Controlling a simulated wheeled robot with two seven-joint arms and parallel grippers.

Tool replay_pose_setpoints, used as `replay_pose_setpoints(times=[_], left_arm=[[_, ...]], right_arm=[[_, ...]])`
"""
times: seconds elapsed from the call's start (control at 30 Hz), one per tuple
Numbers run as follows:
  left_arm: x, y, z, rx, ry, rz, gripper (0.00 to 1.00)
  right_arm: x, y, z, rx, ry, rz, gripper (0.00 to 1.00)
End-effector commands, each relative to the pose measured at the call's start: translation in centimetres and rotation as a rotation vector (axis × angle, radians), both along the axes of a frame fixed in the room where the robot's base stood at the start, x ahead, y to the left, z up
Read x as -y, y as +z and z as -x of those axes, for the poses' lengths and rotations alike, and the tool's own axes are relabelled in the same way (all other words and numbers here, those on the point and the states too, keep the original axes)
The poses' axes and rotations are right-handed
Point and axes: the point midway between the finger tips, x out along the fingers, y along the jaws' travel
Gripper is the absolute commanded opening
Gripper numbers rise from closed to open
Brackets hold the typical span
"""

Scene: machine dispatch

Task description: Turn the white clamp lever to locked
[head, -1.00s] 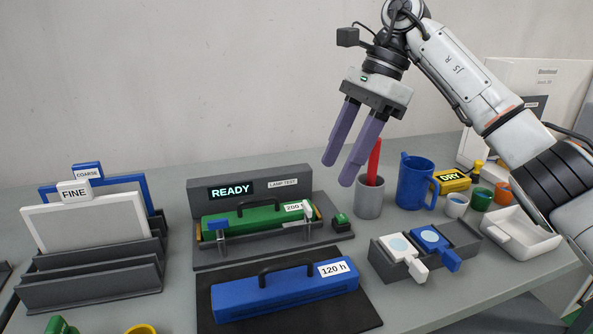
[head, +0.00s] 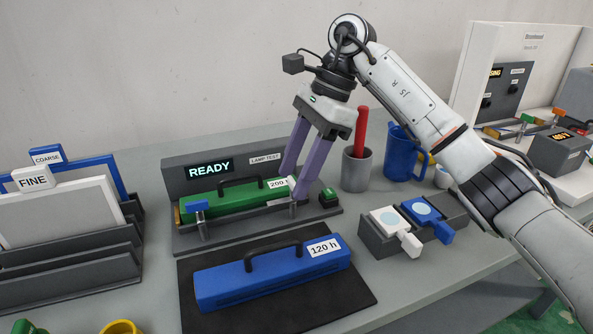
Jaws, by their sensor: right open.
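The lamp test station (head: 172,178) has a lit READY display. A green lamp unit (head: 240,198) with a 200 h label and black handle lies in it. The white clamp lever (head: 292,182) is at the unit's right end, mostly hidden by my fingers; I cannot tell its exact angle. The blue clamp lever (head: 197,205) is on a post at the left end. My right gripper (head: 294,189) is open, pointing down, with its purple fingers on either side of the white lever. I cannot tell whether they touch it. My left gripper is not in view.
A blue 120 h unit (head: 272,277) lies on a dark mat in front. A small green button block (head: 328,197) sits right of the lever. Close by are a grey cup (head: 356,172) with a red stick, a blue mug (head: 398,158) and a grey block (head: 378,243) with white and blue levers.

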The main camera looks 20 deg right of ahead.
Motion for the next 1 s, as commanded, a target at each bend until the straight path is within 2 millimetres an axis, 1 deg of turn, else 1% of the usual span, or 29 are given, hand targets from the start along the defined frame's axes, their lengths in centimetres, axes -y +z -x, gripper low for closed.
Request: replay_pose_setpoints(times=[0.2, 0.23, 0.47, 0.77, 1.0], left_arm=[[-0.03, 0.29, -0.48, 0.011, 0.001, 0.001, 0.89], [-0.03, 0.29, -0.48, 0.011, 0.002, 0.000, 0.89], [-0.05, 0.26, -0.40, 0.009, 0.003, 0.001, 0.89], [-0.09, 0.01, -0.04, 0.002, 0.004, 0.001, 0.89], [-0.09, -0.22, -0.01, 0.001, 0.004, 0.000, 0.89]], right_arm=[[-0.04, -0.06, 0.00, 0.000, 0.000, 0.000, 0.48], [-0.03, -0.05, 0.00, 0.000, 0.000, 0.000, 0.47], [-0.02, -0.05, 0.01, 0.000, 0.000, 0.000, 0.08], [0.04, -0.06, 0.07, 0.000, -0.031, 0.001, 0.07], [0.12, -0.12, 0.13, 0.001, -0.163, 0.002, 0.07]])
